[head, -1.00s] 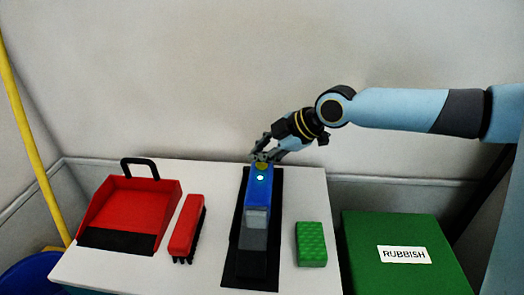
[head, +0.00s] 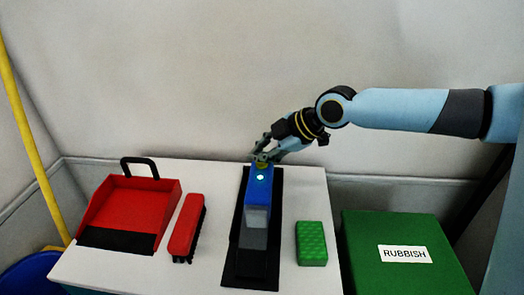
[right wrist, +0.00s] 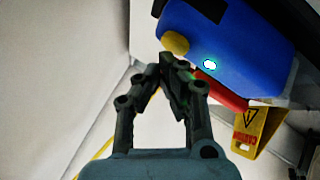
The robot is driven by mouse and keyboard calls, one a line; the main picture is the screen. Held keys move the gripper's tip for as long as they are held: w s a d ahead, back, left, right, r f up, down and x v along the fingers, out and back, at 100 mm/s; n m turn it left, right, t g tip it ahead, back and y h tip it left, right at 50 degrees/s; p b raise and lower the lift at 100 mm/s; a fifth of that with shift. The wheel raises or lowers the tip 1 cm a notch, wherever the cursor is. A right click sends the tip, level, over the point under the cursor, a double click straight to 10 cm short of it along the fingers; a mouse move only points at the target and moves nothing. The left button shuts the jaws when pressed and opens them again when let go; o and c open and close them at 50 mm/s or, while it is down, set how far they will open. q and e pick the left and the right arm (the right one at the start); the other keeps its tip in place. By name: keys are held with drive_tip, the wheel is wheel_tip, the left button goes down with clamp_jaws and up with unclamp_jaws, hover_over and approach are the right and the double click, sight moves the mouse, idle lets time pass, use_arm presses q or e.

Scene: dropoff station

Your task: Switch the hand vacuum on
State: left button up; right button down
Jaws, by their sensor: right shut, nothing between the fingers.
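The hand vacuum (head: 258,194) is blue with a grey, clear front end. It lies lengthwise on a black mat (head: 232,270) on the white table. A round yellow button (right wrist: 175,43) sits at its far end, and a small pale light (right wrist: 209,64) glows on its top; the light also shows in the head view (head: 260,177). My right gripper (head: 262,159) is at the vacuum's far end, by the button. In the right wrist view its fingertips (right wrist: 165,60) are together and empty, just beside the button; I cannot tell whether they touch it. My left gripper is not in view.
A red dustpan (head: 130,208) and a red brush (head: 184,228) lie left of the mat. A green sponge (head: 311,243) lies right of it. A green rubbish box (head: 375,265) stands right of the table (head: 215,180). A yellow caution sign (right wrist: 255,130) shows in the right wrist view.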

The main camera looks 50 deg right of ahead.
sight(261, 165)
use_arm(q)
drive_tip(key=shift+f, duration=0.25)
use_arm(e)
drive_tip(key=shift+f, duration=0.3)
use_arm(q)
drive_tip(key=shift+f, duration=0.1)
use_arm(e)
drive_tip(key=shift+f, duration=0.1)
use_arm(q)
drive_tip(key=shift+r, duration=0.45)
use_arm(e)
drive_tip(key=shift+r, duration=0.6)
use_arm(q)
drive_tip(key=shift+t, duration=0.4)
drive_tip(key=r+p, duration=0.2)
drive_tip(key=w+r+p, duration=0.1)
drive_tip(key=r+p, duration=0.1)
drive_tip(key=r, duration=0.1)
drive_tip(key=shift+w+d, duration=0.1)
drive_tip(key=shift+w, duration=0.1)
use_arm(e)
wheel_tip(261, 165, up, 6)
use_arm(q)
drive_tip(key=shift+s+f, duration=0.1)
use_arm(e)
drive_tip(key=shift+s, duration=0.1)
